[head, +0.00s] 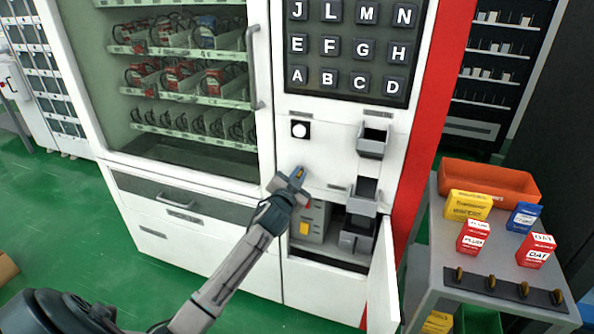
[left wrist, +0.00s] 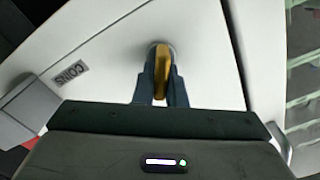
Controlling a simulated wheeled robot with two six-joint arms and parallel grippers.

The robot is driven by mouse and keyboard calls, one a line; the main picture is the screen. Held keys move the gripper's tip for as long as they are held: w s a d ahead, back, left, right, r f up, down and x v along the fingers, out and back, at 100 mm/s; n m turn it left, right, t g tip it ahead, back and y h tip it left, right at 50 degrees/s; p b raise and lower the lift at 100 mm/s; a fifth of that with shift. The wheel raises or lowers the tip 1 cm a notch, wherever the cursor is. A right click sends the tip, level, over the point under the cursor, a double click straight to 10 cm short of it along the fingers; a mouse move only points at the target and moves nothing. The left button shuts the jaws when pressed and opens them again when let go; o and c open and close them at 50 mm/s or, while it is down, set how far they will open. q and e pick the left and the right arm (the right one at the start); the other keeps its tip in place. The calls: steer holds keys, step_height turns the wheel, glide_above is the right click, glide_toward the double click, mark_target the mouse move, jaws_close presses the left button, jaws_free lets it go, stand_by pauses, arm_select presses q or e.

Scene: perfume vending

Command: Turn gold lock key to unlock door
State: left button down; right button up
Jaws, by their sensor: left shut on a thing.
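A gold lock key (left wrist: 162,70) sits against the white front panel of the machine, in the middle of the left wrist view. My left gripper (left wrist: 160,85) has one dark finger on each side of the key and is shut on it. In the head view my left gripper (head: 298,175) reaches the white panel from the lower left, and the key there is mostly hidden by the fingers. The small lower door (head: 383,275) of the machine stands open at the right. The glass-front door (head: 185,75) is at the upper left. My right gripper is not in view.
A keypad (head: 345,50) with lettered buttons is above. A coin holder (head: 373,140) and open compartment (head: 330,235) are to the right of my gripper. A grey cart (head: 440,255) with an orange bin (head: 490,178) and several small boxes stands at the right.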

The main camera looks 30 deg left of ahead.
arm_select(q)
steer(key=m+p, duration=0.1)
steer(key=m, duration=0.1)
steer(key=shift+d+m+p, duration=0.1)
steer(key=shift+m+p, duration=0.2)
steer(key=shift+m, duration=0.1)
steer(key=m+p, duration=0.2)
steer(key=m, duration=0.1)
steer(key=shift+d+f+m, duration=0.1)
steer(key=shift+f+m, duration=0.05)
steer(key=shift+m, duration=0.15)
steer(key=m, duration=0.1)
steer(key=m+p, duration=0.1)
steer(key=m, duration=0.1)
steer(key=shift+f+m, duration=0.2)
steer(key=shift+m, duration=0.1)
steer(key=shift+f+m+p, duration=0.1)
steer(key=shift+m+p, duration=0.35)
steer(key=shift+m, duration=0.15)
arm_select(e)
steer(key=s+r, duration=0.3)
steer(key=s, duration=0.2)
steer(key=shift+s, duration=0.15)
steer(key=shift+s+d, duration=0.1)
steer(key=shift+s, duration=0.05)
arm_select(q)
steer(key=shift+f, duration=0.1)
